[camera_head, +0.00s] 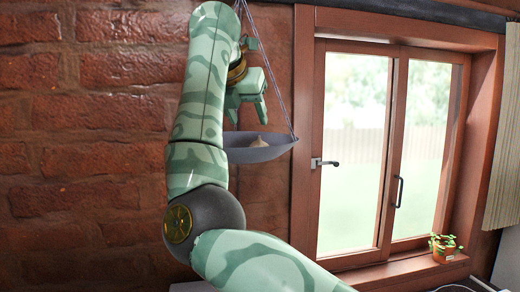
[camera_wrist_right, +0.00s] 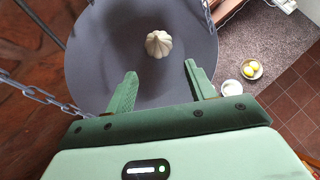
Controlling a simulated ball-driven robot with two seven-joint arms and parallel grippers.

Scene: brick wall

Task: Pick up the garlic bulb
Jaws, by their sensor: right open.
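The garlic bulb (camera_head: 260,143) is pale and pointed and sits in a grey hanging bowl (camera_head: 258,156) hung on chains against the brick wall. The garlic is not touched. My left gripper is not in view.
Chains (camera_wrist_right: 35,92) run beside my right gripper. A window (camera_head: 385,150) with a potted plant (camera_head: 443,247) on its sill is at the right. Far below in the wrist view are a bowl with yellow fruit (camera_wrist_right: 251,69) and a white bowl (camera_wrist_right: 231,88).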

